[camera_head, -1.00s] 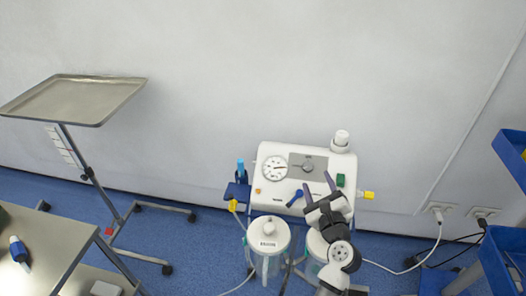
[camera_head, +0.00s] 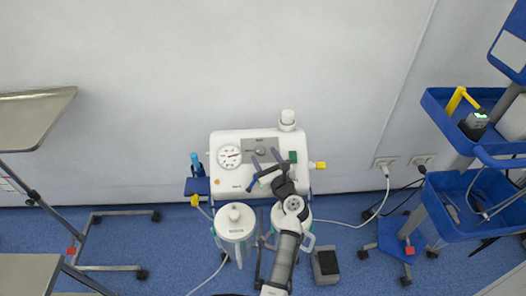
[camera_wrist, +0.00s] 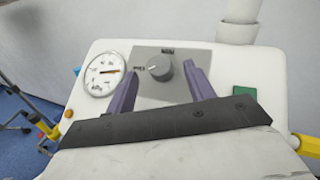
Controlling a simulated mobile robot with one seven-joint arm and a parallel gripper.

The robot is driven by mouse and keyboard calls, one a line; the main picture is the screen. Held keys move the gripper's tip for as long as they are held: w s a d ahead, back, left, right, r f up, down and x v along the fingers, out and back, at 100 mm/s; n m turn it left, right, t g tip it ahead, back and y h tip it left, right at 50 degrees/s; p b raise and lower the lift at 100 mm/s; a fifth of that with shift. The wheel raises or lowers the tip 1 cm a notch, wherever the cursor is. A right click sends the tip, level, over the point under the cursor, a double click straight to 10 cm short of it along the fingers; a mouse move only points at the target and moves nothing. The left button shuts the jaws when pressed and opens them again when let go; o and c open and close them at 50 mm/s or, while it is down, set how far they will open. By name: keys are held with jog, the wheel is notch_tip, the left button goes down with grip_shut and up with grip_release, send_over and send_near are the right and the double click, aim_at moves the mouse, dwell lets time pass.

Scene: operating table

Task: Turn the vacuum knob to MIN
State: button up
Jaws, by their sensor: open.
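The vacuum knob (camera_wrist: 159,68) is a grey round dial on a grey plate on the front of the white suction unit (camera_head: 222,182). In the head view the knob (camera_head: 260,152) is small, just beyond the fingertips. My gripper (camera_wrist: 163,85) is open, with one purple finger on each side below the knob in the wrist view. The fingertips appear near the knob but not closed on it; whether they touch it I cannot tell. In the head view my gripper (camera_head: 265,158) is over the unit's front. The knob's small markings are too blurred to read surely.
A round gauge (camera_wrist: 104,74) is left of the knob and a green switch (camera_wrist: 244,97) is to its right. A white-lidded canister (camera_head: 236,222) stands in front. A blue cart (camera_head: 449,205) is at the right, a metal tray table (camera_head: 30,120) at the left.

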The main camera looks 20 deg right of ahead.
aim_at(260, 150)
jog(key=shift+w+a, duration=0.1)
jog(key=shift+w, duration=1)
jog(key=c, duration=1)
jog(key=shift+o, duration=0.2)
jog(key=shift+n, duration=0.3)
